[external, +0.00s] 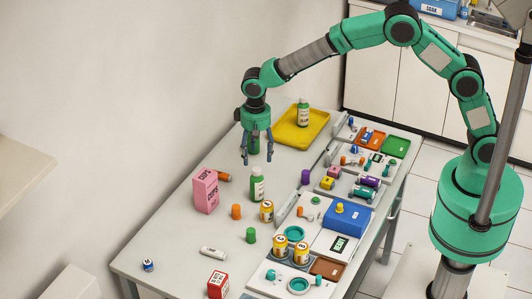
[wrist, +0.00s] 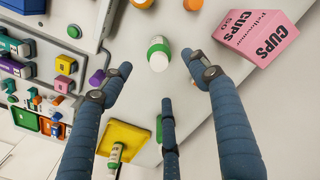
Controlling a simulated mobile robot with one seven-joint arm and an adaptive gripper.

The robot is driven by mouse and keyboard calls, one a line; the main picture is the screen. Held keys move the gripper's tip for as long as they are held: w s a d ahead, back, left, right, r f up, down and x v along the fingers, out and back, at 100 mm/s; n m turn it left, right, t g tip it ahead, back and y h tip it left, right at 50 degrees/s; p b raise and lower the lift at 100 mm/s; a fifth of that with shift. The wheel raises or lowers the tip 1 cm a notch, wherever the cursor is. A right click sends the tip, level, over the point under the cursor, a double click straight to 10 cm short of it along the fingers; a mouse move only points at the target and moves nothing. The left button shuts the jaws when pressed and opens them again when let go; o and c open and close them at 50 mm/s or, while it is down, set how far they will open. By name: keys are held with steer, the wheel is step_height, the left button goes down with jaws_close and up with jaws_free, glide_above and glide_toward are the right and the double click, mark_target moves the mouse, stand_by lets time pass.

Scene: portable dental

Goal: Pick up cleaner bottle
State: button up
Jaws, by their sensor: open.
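A green bottle with a white label and pale cap (external: 257,185) stands upright on the table; in the wrist view it is the green and white bottle (wrist: 158,54) beyond my fingertips. A similar bottle (external: 303,112) stands on the yellow tray (external: 290,138) and also shows in the wrist view (wrist: 116,154). I cannot tell which is the cleaner. My gripper (external: 256,158) points down above the table, open and empty, its fingers (wrist: 157,72) spread apart. A third green item (external: 254,146) is partly hidden behind the fingers.
A pink cups box (external: 205,191) stands left of the near bottle. Dental units with many small parts fill the right side.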

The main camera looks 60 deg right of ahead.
mark_target(257, 169)
steer(key=shift+f+b, duration=0.7)
steer(key=shift+f, duration=3.6)
steer(key=shift+f, duration=0.1)
steer(key=shift+d+f+b, duration=0.1)
steer(key=shift+f+b, duration=0.6)
steer(key=shift+f, duration=1.8)
steer(key=c, duration=1.4)
steer(key=shift+r, duration=0.1)
steer(key=shift+r+p, duration=1)
steer(key=shift+r, duration=3.95)
